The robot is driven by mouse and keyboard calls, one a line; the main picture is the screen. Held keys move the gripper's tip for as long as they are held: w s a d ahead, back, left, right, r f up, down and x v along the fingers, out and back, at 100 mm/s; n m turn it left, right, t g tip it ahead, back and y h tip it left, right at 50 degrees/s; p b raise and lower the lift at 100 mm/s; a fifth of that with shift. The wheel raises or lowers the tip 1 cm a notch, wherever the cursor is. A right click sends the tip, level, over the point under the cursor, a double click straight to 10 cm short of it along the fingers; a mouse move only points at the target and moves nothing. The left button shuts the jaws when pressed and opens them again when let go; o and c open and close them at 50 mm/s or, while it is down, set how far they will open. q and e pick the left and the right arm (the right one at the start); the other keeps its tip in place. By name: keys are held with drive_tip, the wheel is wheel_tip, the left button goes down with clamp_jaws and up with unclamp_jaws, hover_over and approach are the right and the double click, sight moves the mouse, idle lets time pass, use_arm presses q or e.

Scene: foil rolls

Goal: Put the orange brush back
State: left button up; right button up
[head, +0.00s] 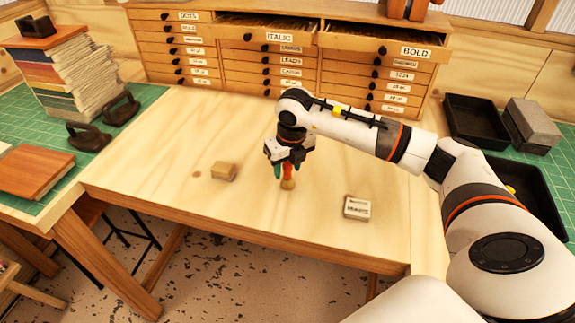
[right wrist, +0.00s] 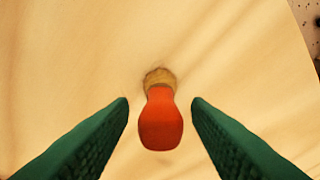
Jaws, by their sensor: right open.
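The orange brush (right wrist: 160,118) stands between the two green fingers of my right gripper (right wrist: 160,105) in the right wrist view, with a gap on each side. Its round tan end (right wrist: 160,77) is toward the bare wood of the table. In the head view the brush (head: 287,173) shows below my right gripper (head: 283,172), near the middle of the table. The right gripper is open and points down around the brush without closing on it. My left gripper is not in view.
A small tan block (head: 223,171) lies left of the brush and a labelled block (head: 356,208) lies right. A labelled drawer cabinet (head: 285,60) stands behind, with top drawers pulled out. Black trays (head: 472,118) are at right, stacked books (head: 68,75) at left. The table's front is clear.

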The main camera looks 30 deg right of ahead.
sight(290, 180)
wheel_tip(290, 180, up, 12)
drive_tip(key=s+b, duration=0.2)
drive_tip(key=b, duration=0.1)
drive_tip(key=shift+a, duration=0.1)
idle(0.3)
